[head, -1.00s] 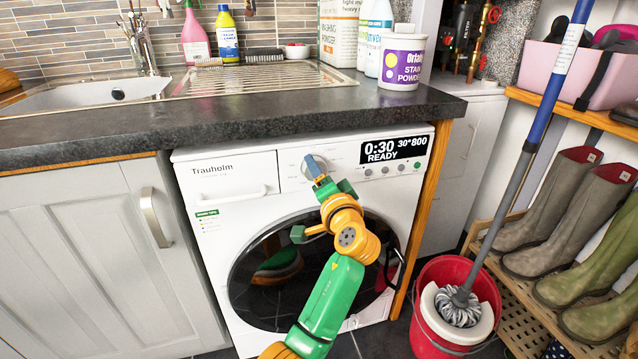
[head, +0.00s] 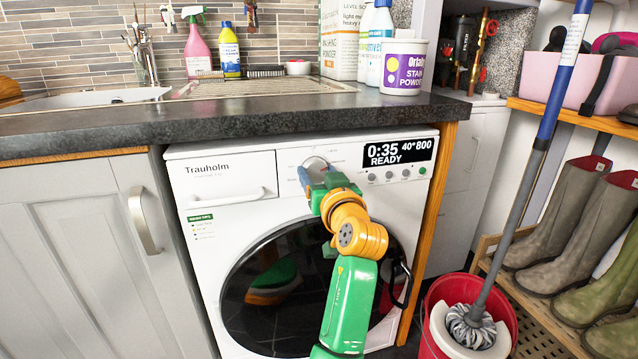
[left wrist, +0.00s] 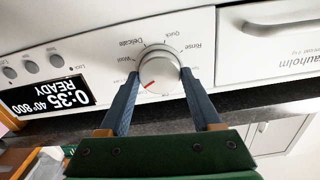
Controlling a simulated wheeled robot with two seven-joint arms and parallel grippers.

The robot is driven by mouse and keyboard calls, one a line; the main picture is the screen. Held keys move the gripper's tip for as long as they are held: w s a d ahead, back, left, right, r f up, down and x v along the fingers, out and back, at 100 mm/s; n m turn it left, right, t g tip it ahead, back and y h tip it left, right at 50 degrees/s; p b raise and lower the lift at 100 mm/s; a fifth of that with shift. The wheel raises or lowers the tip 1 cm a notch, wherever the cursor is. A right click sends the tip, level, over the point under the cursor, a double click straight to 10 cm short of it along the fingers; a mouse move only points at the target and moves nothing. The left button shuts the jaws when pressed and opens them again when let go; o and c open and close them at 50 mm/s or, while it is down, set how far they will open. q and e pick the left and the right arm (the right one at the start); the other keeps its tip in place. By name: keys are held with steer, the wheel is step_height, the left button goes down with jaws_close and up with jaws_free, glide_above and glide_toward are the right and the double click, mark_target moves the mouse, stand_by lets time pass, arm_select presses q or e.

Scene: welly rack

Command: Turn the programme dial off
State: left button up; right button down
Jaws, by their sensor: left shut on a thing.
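The programme dial (head: 316,163) is a round silver-white knob on the front panel of the white washing machine (head: 215,215). My left gripper (head: 319,177) is shut on the dial. In the left wrist view, its blue fingers lie on either side of the dial (left wrist: 158,66). The dial's red mark points to the lower left there; Wool, Delicate, Quick and Rinse can be read around it. The label at the mark is hard to read. The display (head: 398,150) shows 0:35, 40° 800 and READY. My right gripper is not in view.
The dark worktop (head: 250,120) overhangs just above the panel. A drawer (head: 228,180) is left of the dial and small buttons (head: 390,175) are right of it. A red bucket (head: 435,300) with a mop stands at the right.

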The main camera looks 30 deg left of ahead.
arm_select(q)
steer(key=n+b, duration=0.1)
steer(key=n, duration=0.1)
steer(key=n+b, duration=0.1)
steer(key=n, duration=0.2)
steer(key=shift+f+n, duration=0.2)
steer(key=shift+n, duration=0.1)
steer(key=n+b, duration=0.1)
steer(key=n, duration=0.2)
steer(key=shift+a+n, duration=0.1)
steer(key=shift+n, duration=0.2)
steer(key=shift+s+r+n+b, duration=0.1)
steer(key=shift+n+b, duration=0.6)
steer(key=shift+n, duration=1.1)
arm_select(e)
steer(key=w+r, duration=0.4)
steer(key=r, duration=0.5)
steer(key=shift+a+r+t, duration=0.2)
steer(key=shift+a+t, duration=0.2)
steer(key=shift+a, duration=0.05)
arm_select(q)
steer(key=shift+n, duration=0.3)
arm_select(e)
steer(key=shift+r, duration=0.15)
arm_select(q)
steer(key=o, duration=1.4)
steer(key=v, duration=0.7)
